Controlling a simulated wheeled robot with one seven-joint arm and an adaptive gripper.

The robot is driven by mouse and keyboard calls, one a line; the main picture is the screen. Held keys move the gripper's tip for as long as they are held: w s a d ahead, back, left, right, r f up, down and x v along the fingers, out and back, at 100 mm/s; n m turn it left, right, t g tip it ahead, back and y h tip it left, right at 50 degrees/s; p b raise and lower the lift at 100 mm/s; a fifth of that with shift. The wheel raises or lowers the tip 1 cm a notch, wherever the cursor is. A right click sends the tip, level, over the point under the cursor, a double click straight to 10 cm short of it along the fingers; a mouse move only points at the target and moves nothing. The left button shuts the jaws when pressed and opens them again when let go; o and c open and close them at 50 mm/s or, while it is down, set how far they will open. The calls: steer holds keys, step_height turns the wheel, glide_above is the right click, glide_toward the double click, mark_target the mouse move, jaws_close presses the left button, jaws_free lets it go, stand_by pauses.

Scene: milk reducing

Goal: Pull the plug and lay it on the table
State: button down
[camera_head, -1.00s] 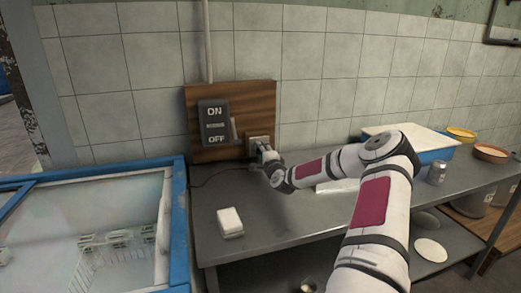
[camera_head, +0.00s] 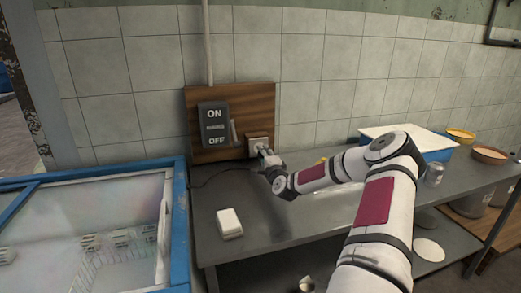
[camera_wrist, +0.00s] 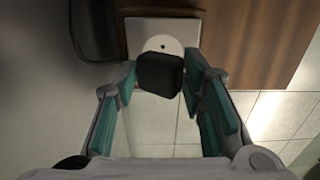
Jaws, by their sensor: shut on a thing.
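My gripper (camera_head: 264,154) is in front of the white wall socket (camera_head: 257,144) on the wooden board. In the wrist view my gripper (camera_wrist: 160,77) has its teal-padded fingers on both sides of the black plug (camera_wrist: 160,74) and is shut on it. The round face of the socket (camera_wrist: 147,47), with one dark hole, shows beside the plug, which appears to be off the socket face. The gap's size is hard to tell. A dark cable (camera_head: 212,178) runs left from the gripper above the table (camera_head: 295,222).
The ON/OFF switch box (camera_head: 214,124) is left of the socket. A white block (camera_head: 229,223) lies on the table's left part, with bare surface beside it. A blue-rimmed freezer (camera_head: 180,230) adjoins the left. A blue-and-white box (camera_head: 430,140) and can (camera_head: 434,174) stand right.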

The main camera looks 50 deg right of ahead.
steer(key=shift+p+v, duration=0.9)
steer(key=shift+v, duration=0.5)
